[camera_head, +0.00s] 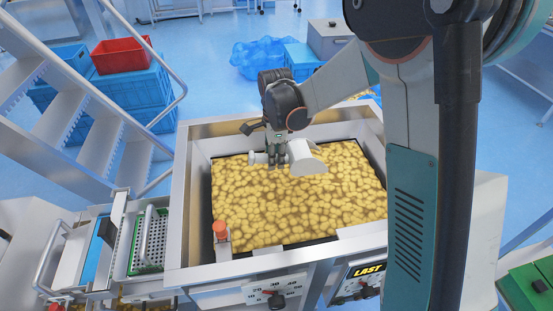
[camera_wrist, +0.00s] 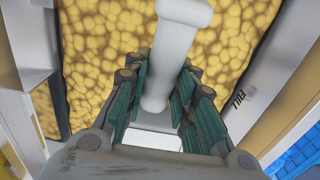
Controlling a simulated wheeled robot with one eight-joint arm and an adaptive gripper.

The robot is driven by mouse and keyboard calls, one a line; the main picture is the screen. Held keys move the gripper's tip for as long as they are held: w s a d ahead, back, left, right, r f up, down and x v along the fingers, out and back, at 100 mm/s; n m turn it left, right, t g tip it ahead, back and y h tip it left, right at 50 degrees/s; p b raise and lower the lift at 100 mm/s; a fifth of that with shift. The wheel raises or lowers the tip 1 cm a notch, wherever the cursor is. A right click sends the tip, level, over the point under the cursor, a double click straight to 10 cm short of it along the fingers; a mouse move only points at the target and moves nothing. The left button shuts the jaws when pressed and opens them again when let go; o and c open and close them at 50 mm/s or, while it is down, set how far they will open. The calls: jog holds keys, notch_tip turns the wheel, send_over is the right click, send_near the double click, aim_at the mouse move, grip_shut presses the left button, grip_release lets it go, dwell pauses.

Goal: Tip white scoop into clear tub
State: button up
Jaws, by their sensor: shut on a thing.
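The white scoop (camera_head: 306,159) is over the steel bin (camera_head: 180,215) of yellow-brown snack pieces (camera_head: 290,205). My gripper (camera_head: 276,150) is shut around the scoop's handle, which runs between the green finger pads in the wrist view (camera_wrist: 170,60). The scoop's bowl is to the right of my gripper in the head view. I cannot tell whether the bowl holds any snacks, or whether it touches the pieces below. I cannot make out a clear tub in either view.
An orange-topped knob (camera_head: 220,230) stands at the bin's front left corner. A perforated tray (camera_head: 150,240) is left of the bin. Metal stairs (camera_head: 100,110) rise at the left. Blue crates (camera_head: 135,88) and a red crate (camera_head: 122,55) are behind.

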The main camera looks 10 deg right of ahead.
jog(key=shift+h, duration=0.4)
jog(key=shift+a+r+p, duration=0.25)
jog(key=shift+r+p, duration=0.45)
jog(key=shift+r, duration=0.6)
jog(key=shift+a+r+p, duration=0.2)
jog(key=shift+r+p, duration=0.55)
jog(key=shift+r, duration=0.55)
jog(key=shift+a+r+p, duration=0.25)
jog(key=shift+r+p, duration=0.45)
jog(key=shift+r, duration=0.6)
